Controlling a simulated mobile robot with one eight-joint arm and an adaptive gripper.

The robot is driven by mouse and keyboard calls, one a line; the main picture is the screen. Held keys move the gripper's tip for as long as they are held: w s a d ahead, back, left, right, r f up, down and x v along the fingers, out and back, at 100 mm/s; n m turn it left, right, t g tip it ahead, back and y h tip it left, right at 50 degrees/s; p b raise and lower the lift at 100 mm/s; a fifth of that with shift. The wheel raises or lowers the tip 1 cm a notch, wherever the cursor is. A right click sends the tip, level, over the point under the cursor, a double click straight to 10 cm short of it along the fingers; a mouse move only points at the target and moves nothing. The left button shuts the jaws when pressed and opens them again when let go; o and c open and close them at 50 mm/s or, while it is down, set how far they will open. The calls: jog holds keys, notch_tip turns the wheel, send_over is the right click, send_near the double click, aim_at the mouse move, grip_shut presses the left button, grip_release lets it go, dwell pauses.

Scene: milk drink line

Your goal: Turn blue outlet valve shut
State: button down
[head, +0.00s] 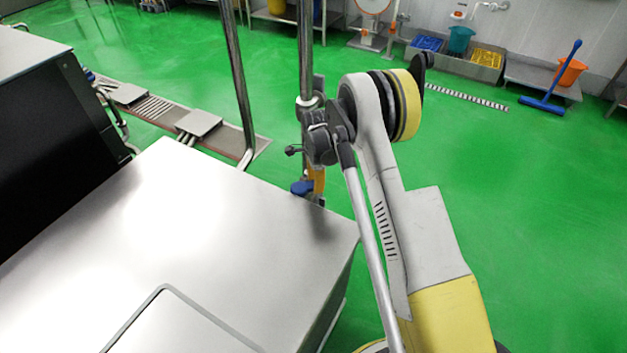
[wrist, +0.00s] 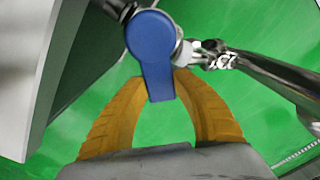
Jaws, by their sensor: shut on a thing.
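The blue outlet valve handle (wrist: 152,45) has a round head and a flat lever that points down toward my gripper in the wrist view. In the head view the blue handle (head: 301,187) shows small beside the far edge of the steel cabinet. My gripper (wrist: 161,86) has two orange fingers shut on the lever's end, one on each side. In the head view my gripper (head: 317,182) points downward, partly hidden by my own wrist. The valve body behind the handle is mostly hidden; a shiny metal fitting (wrist: 184,53) shows at its right.
A large steel cabinet (head: 180,220) stands close left of my gripper. Vertical steel pipes (head: 236,80) rise near my wrist. A floor drain channel (head: 155,108) lies behind. Crates, a bucket and a blue squeegee (head: 545,103) are along the far wall. Green floor is clear at right.

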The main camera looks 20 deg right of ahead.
jog(key=shift+s+a+m, duration=0.3)
jog(key=shift+s+m, duration=0.45)
jog(key=shift+m, duration=0.8)
jog(key=shift+s+a+m, duration=0.25)
jog(key=shift+s+m, duration=0.45)
jog(key=shift+m, duration=0.9)
jog(key=shift+s+a+m, duration=0.3)
jog(key=shift+s+m, duration=0.45)
jog(key=shift+m, duration=0.8)
jog(key=c, duration=1)
grip_release()
jog(key=shift+a, duration=0.1)
jog(key=shift+r, duration=0.1)
notch_tip(320, 180, up, 12)
jog(key=shift+f, duration=0.1)
